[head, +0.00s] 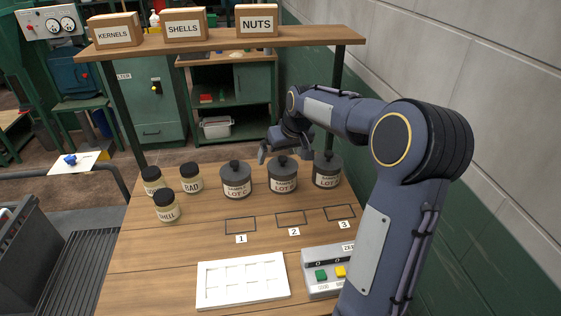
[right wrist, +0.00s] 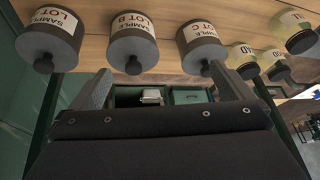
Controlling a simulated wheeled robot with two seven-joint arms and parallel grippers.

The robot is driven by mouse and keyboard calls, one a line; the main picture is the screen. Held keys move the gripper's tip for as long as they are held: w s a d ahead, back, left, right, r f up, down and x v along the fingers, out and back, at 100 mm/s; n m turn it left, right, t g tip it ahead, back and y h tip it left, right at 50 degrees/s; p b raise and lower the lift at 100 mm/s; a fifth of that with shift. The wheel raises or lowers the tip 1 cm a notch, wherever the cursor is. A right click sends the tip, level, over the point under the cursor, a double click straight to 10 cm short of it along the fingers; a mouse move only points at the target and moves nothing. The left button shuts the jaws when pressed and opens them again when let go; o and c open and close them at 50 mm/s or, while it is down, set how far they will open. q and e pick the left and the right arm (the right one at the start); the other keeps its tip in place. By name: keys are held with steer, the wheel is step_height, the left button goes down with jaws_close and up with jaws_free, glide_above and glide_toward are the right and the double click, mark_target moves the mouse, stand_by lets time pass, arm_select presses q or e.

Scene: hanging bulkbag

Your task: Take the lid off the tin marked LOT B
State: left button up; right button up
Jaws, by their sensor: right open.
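Three dark grey tins with black knobbed lids and white labels stand in a row on the wooden bench. The middle one, marked LOT B (head: 283,178), also shows in the right wrist view (right wrist: 132,42), with its lid on. The LOT C tin (head: 236,182) is left of it in the head view, and another LOT tin (head: 327,172) is right of it. My right gripper (head: 284,155) is open and empty, above and behind the LOT B tin. In the right wrist view its fingers (right wrist: 166,88) are spread, apart from the tins. My left gripper is out of view.
Small jars (head: 191,179) stand left of the tins. Outlined squares numbered 1 to 3 (head: 291,219) are empty in front. A white tray (head: 205,294) and a button box (head: 322,288) lie nearer. A shelf with labelled boxes (head: 185,25) spans above; a wall (head: 480,60) is at right.

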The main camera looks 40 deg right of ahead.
glide_above(284, 158)
steer(key=s+a, duration=0.1)
steer(key=s, duration=0.2)
step_height(284, 158, down, 3)
steer(key=shift+w+a+f+g+h, duration=0.1)
steer(key=shift+w+f+g+h, duration=0.05)
steer(key=shift+g+h, duration=0.2)
steer(key=x, duration=0.2)
steer(key=p+x, duration=0.1)
steer(key=x, duration=0.2)
steer(key=p+x, duration=0.1)
steer(key=x, duration=0.1)
steer(key=shift+w+d+f, duration=0.25)
steer(key=shift+w+d, duration=0.1)
steer(key=shift+w, duration=0.05)
steer(key=shift+c, duration=0.3)
steer(key=c, duration=0.6)
steer(key=shift+r, duration=0.1)
steer(key=shift+c, duration=0.2)
